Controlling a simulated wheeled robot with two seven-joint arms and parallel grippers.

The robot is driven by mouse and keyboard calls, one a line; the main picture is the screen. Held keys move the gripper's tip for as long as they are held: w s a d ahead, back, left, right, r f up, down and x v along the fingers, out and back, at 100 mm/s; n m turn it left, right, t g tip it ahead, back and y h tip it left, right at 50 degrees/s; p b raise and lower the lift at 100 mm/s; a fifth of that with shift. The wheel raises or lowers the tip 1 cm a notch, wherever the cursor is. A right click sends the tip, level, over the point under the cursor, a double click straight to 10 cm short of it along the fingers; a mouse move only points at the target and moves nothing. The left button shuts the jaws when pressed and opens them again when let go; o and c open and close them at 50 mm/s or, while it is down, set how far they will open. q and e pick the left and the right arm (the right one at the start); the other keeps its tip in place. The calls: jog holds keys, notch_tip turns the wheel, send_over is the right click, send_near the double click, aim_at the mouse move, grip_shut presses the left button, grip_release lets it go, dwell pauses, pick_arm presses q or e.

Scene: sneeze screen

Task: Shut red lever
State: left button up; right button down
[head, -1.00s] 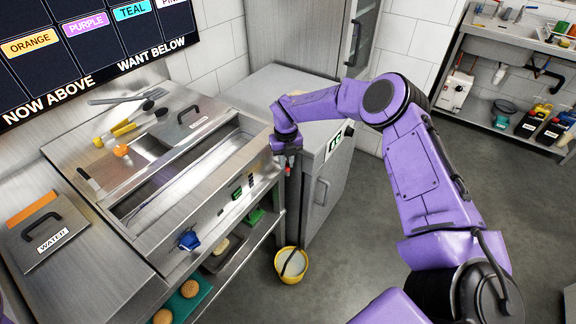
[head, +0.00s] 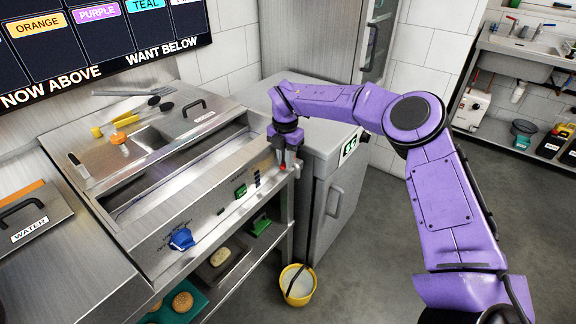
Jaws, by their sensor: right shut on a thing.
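A small red piece, which looks like the red lever (head: 283,166), shows at the right end of the counter's front panel, between the fingers of my right gripper (head: 284,161). The gripper points down at the panel's right end and is shut on the lever, covering most of it. The lever's exact angle is hidden. My left gripper is not in view.
A blue handle (head: 181,240) sits at the left of the front panel (head: 213,214), with a green piece (head: 241,192) further right. A yellow bucket (head: 298,285) stands on the floor. A grey cabinet (head: 337,185) stands close to the gripper's right.

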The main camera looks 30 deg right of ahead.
jog(key=shift+w+a+m+b, duration=0.1)
jog(key=shift+w+m+b, duration=0.1)
jog(key=shift+m+b, duration=0.2)
dwell(0.3)
jog(key=c, duration=1.1)
grip_release()
jog(key=shift+r, duration=0.1)
